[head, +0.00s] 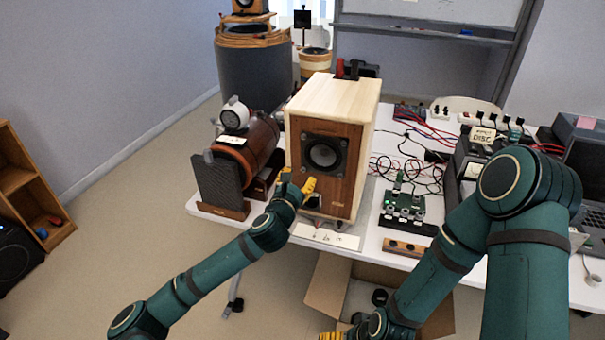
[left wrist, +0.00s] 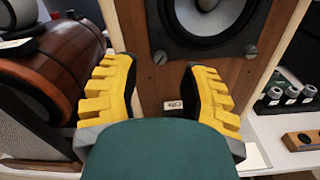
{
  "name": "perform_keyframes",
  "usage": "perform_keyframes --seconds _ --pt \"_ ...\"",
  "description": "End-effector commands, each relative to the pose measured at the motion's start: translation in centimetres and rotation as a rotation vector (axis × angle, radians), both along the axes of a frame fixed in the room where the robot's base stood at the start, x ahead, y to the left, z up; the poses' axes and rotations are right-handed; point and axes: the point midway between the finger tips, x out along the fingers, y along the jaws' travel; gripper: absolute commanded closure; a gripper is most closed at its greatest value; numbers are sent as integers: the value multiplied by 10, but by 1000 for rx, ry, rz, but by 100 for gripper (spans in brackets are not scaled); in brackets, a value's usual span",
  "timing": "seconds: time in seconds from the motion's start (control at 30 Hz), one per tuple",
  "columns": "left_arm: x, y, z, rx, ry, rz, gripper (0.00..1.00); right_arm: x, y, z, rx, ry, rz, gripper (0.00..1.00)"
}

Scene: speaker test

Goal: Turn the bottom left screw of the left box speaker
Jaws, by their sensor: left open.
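The box speaker (head: 348,104), pale wood with a brown front panel and dark round cone, stands upright on the white table. In the left wrist view its panel shows below the cone (left wrist: 208,14), with the bottom left screw (left wrist: 160,57) and the bottom right screw (left wrist: 252,50). My left gripper (head: 297,183) is in front of the panel's lower left. Its yellow fingers (left wrist: 160,68) are open and empty, spread either side of the bottom left screw; contact cannot be told. My right gripper (head: 332,336) shows only as a yellow bit at the bottom edge.
A brown barrel-shaped speaker (head: 252,143) with a dark grille stands close on the left. Cables and a green board (head: 404,203) lie to the right. An open cardboard box (head: 326,283) sits under the white table (head: 374,239).

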Motion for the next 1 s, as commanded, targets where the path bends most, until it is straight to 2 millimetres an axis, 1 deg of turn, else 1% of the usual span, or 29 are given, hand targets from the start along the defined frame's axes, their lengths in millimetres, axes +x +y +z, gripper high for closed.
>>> perform_keyframes --seconds 0.03,0.1,0.27,0.43,0.67,0.7,0.77,0.8,1.0 --pt "8 -4 -1 0 1 0 57 0 0 -2 0 -1 0 6" --pt "17 -6 -1 1 -1 1 57 1 0 -3 0 -2 -1 6" --pt "30 -10 -1 2 0 0 57 1 0 -5 0 -3 -1 6" --pt "35 -12 0 1 -1 -1 57 1 0 -5 0 -3 -1 6" --pt "35 -12 0 1 0 -1 57 1 0 -5 0 -3 -1 6" --pt "35 -12 0 1 0 -1 71 1 0 -5 0 -3 -1 6" --pt "35 -12 0 1 0 -1 92 1 0 -5 0 -3 -1 6" --pt "35 -12 0 1 0 -1 100 1 0 -5 0 -3 -1 6" --pt "35 -12 0 1 -1 -1 100 1 0 -5 0 -3 -1 6"
